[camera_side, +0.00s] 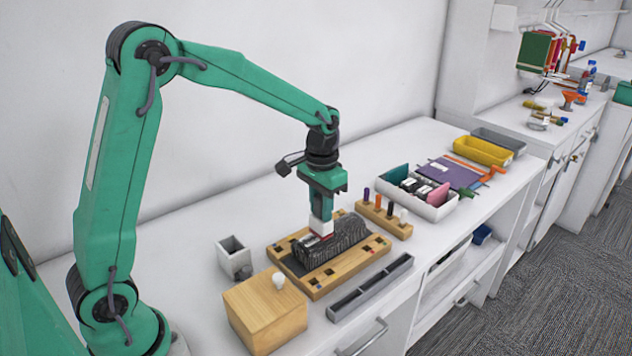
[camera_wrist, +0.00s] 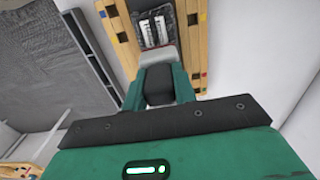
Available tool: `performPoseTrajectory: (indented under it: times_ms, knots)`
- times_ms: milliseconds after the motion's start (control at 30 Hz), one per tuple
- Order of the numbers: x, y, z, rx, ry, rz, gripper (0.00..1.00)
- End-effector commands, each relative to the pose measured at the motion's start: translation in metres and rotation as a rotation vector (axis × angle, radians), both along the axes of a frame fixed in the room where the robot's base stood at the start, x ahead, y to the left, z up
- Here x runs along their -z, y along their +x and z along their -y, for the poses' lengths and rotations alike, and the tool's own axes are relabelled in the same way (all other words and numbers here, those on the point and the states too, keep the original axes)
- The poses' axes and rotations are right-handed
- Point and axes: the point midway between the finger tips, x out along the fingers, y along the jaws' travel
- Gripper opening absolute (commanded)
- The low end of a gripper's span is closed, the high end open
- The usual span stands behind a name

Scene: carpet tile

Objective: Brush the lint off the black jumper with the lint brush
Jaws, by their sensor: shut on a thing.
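My gripper (camera_side: 321,212) points down over the wooden board and is shut on a small white block with a red lower edge (camera_side: 321,228), which may be the lint brush. In the wrist view, my gripper (camera_wrist: 157,70) has a pale grey-white block (camera_wrist: 158,54) between its fingers. A dark grey, ribbed, folded-looking thing (camera_side: 347,236), perhaps the black jumper, lies on the board just under and beside the held block. I cannot tell whether they touch. Small white-marked pieces (camera_wrist: 154,30) show on a dark surface beyond the block. No lint can be made out.
The wooden board (camera_side: 316,291) has small coloured squares along its rim. Around it stand a wooden box (camera_side: 262,318), a grey cup (camera_side: 234,262), a long grey tray (camera_side: 370,291), a peg rack (camera_side: 385,222) and a white bin (camera_side: 437,213). Bare counter lies behind the board.

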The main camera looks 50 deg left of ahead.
Motion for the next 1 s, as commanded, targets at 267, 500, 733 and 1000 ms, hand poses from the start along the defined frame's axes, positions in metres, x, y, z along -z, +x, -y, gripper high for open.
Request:
performPoseTrajectory:
  times_ms: [267,500,733,1000]
  knots:
    - [0.0,-0.02,0.0,0.0,0.0,-0.001,0.04]
    - [0.0,-0.005,0.0,0.0,0.0,0.0,0.04]
    - [0.001,0.013,0.0,0.0,0.0,-0.001,0.04]
    - [0.001,0.038,0.0,0.001,0.0,0.0,0.04]
